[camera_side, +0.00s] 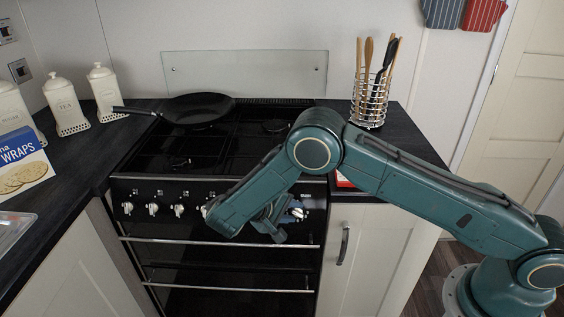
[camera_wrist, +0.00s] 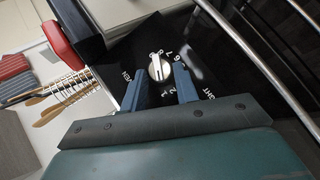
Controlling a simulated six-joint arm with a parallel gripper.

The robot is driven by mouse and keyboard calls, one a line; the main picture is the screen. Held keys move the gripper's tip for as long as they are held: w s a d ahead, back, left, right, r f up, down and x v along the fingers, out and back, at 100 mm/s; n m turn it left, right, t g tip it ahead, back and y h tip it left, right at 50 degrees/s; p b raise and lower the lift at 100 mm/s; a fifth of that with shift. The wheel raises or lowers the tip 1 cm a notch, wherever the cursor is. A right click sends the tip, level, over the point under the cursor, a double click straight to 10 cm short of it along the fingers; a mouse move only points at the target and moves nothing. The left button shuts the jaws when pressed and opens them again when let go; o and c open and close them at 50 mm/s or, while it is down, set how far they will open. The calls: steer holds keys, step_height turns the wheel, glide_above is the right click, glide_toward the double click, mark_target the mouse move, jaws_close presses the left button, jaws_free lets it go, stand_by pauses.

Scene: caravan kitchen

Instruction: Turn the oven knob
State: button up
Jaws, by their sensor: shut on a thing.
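The oven knob (camera_wrist: 159,68) is round and silver with a pale raised bar, on a black panel with white numbers and lettering around it. In the wrist view it sits between the two dark blue fingers of my gripper (camera_wrist: 158,75), which is shut on it. The bar points roughly toward the top of that view. In the side view my gripper (camera_side: 283,213) is at the right end of the black oven's control panel (camera_side: 232,191). My wrist and fingers hide much of the knob there.
Several other silver knobs (camera_side: 179,210) line the panel to the left. Two oven door handle rails (camera_side: 225,242) run below. A black frying pan (camera_side: 198,109) is on the hob. A wire utensil holder (camera_side: 369,101) stands on the right counter, with white canisters (camera_side: 65,106) on the left.

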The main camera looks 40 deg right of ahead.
steer(key=shift+a+f+n+h, duration=0.1)
steer(key=shift+f+n+h, duration=0.1)
steer(key=shift+n+h, duration=0.7)
steer(key=o, duration=1)
steer(key=shift+r+y, duration=0.1)
steer(key=shift+y, duration=0.2)
